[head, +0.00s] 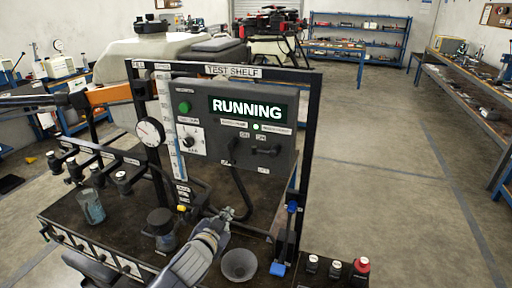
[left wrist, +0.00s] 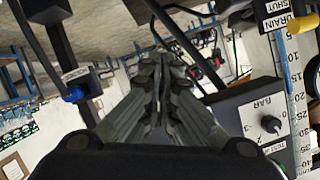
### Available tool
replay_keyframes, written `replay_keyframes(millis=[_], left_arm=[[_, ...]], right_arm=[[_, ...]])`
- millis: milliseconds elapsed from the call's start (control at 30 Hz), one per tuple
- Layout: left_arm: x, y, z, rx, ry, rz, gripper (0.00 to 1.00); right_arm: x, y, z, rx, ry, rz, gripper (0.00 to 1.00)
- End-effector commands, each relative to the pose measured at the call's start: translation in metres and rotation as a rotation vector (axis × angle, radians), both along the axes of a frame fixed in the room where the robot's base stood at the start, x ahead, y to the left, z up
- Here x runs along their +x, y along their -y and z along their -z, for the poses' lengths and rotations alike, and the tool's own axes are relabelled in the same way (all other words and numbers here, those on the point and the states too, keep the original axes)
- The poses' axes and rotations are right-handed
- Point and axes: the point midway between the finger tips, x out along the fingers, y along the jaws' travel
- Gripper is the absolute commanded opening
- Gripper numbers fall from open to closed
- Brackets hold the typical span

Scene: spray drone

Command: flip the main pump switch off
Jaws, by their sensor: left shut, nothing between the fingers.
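A dark control panel (head: 273,159) on the test shelf has a lit display (head: 250,109) reading RUNNING. Below the display are two black switches, a left one (head: 232,147) and a right one (head: 265,151), under small labels too blurred to read surely. The lever positions are hard to tell. A small light (head: 256,127) glows between the labels. My left gripper (head: 224,213) is below the panel, over the bench top, apart from both switches. In the left wrist view its fingers (left wrist: 155,80) are together and empty. My right gripper is not in view.
A black cable hangs from the panel near my left gripper. A gauge (head: 150,132) and tube are left of the panel. Open floor lies to the right.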

Motion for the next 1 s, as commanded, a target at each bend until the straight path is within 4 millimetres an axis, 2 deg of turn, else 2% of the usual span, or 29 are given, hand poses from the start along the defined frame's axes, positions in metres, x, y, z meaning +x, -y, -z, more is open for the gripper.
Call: replay_keyframes(millis=[33, 100, 200, 300, 400, 500, 600, 1000], left_arm=[[0.001, 0.012, -0.042, -0.002, 0.07, 0.024, 0.0], [-0.004, 0.025, -0.091, -0.004, 0.148, 0.051, 0.0], [-0.02, 0.042, -0.15, -0.01, 0.246, 0.088, 0.0], [-0.038, 0.054, -0.195, -0.016, 0.324, 0.119, 0.0], [-0.054, 0.063, -0.225, -0.022, 0.377, 0.142, 0.0], [-0.064, 0.066, -0.242, -0.027, 0.408, 0.154, 0.0], [-0.069, 0.068, -0.249, -0.029, 0.421, 0.161, 0.0], [-0.067, 0.069, -0.25, -0.029, 0.422, 0.16, 0.0]], right_arm=[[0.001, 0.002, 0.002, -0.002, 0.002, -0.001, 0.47], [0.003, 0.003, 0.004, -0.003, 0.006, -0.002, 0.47], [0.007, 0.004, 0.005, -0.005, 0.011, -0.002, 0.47], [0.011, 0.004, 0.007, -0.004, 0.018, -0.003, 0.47], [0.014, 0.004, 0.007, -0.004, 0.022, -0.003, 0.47], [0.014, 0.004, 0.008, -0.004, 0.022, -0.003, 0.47], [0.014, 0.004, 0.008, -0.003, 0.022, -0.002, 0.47], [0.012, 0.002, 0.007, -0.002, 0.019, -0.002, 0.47]])
